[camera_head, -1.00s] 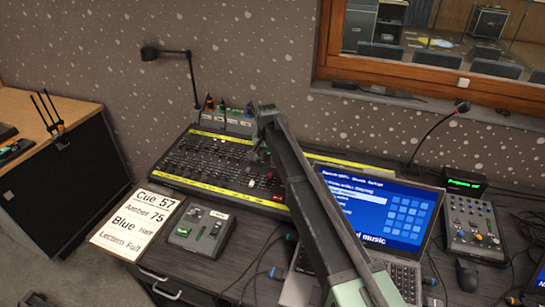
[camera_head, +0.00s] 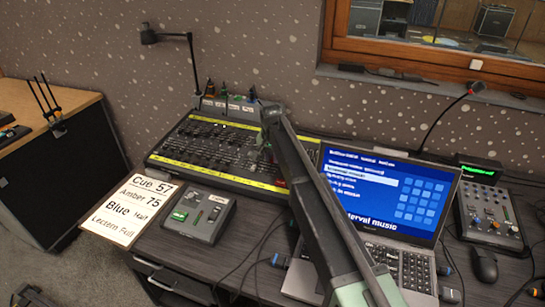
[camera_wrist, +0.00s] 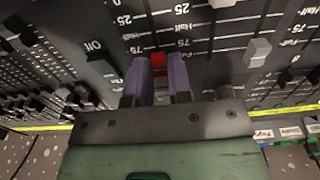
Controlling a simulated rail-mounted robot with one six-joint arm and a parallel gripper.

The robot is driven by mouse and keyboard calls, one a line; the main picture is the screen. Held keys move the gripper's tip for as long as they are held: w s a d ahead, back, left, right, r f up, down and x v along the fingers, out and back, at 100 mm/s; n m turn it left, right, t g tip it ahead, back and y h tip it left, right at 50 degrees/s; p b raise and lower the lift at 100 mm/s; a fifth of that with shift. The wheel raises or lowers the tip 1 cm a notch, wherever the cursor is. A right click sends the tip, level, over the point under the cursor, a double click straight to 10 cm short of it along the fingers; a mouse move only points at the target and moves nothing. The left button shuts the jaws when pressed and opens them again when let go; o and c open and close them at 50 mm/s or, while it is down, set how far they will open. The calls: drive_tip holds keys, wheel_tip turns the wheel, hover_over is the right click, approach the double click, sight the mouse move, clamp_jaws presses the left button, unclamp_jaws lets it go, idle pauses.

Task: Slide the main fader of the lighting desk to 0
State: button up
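The lighting desk (camera_head: 228,176) is a black panel with yellow strips along its edges and many small faders. My gripper (camera_wrist: 160,66) is over its right part; in the head view my own arm partly covers this area. In the wrist view a red fader knob (camera_wrist: 158,60) lies at the gap between my two purple-grey fingertips, near a 75 mark. The fingers stand apart with the knob nearly filling the gap; whether they grip it I cannot tell. A red knob also shows near the desk's front edge in the head view.
A light grey fader knob (camera_wrist: 257,52) stands to the right in the wrist view. A laptop (camera_head: 380,195), a small mixer (camera_head: 490,220), a small grey box (camera_head: 200,214) and a cue sheet (camera_head: 140,208) surround the desk. A lamp (camera_head: 150,36) rises behind it.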

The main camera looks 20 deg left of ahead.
sight(267, 173)
drive_tip(key=shift+c, duration=1.1)
drive_tip(key=shift+s, duration=0.15)
drive_tip(key=shift+s+f+b, duration=0.15)
drive_tip(key=shift+s, duration=1.3)
drive_tip(key=shift+s+f+b, duration=0.1)
drive_tip(key=shift+s+b, duration=0.05)
drive_tip(key=shift+s, duration=1.3)
drive_tip(key=o, duration=0.4)
drive_tip(key=shift+r+p, duration=1.25)
drive_tip(key=shift+p, duration=0.05)
